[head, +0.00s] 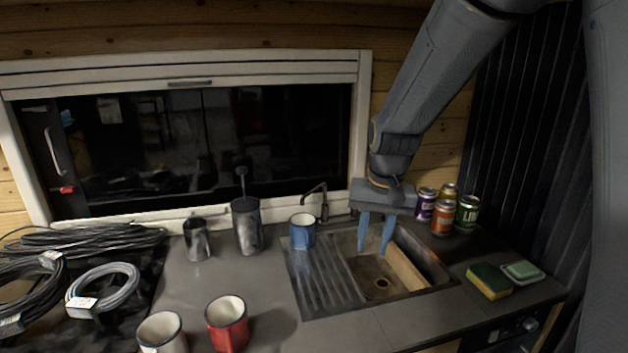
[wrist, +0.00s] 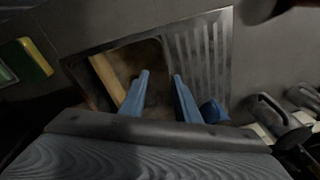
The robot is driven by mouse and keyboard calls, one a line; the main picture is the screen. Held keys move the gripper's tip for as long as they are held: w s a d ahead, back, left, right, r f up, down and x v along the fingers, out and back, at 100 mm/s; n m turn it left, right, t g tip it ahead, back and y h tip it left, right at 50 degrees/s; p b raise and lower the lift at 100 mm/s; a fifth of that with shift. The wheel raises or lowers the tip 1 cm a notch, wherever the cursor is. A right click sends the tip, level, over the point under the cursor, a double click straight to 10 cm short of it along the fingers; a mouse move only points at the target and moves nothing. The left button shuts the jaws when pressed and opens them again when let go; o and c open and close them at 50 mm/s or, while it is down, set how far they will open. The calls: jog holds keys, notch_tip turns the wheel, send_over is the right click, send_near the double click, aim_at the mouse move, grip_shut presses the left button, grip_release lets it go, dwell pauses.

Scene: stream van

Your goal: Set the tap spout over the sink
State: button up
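The dark tap (head: 323,203) stands behind the sink, near the window, at the back edge of the drainboard. Its thin spout (head: 312,189) points left, above the blue mug's side of the drainboard and away from the basin. The sink basin (head: 362,270) is brown and stained, with a drain near its middle; it also shows in the wrist view (wrist: 155,95). My gripper (head: 372,251) is open and empty over the basin, its blue fingers pointing down, to the right of the tap. In the wrist view the fingers (wrist: 161,75) are apart. I cannot make out the tap there.
A blue mug (head: 302,232) stands on the ribbed drainboard (head: 325,280), close to the tap. Several cans (head: 443,217) stand right of my gripper. A sponge (head: 489,281) and soap dish (head: 523,271) lie farther right. A French press (head: 247,228) and more mugs (head: 228,325) are left.

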jog(key=w+a+r+m, duration=0.1)
jog(key=w+a+r, duration=0.2)
jog(key=w, duration=0.4)
jog(key=w+a+r+m, duration=0.1)
jog(key=w+a+r, duration=0.1)
jog(key=w+r, duration=0.35)
jog(key=m+y, duration=0.1)
jog(key=m, duration=0.1)
send_near(313, 189)
jog(key=shift+w+a+f+p, duration=0.2)
jog(key=shift+f+p, duration=0.3)
jog(key=shift+f, duration=0.7)
jog(key=shift+w+a+f+p, duration=0.15)
jog(key=shift+f+p, duration=0.35)
jog(key=shift+f, duration=0.75)
jog(key=shift+w+a+f+p, duration=0.1)
jog(key=shift+w+f+p, duration=0.3)
jog(key=shift+f, duration=0.8)
jog(key=shift+s, duration=0.15)
jog(key=shift+c, duration=0.2)
grip_shut()
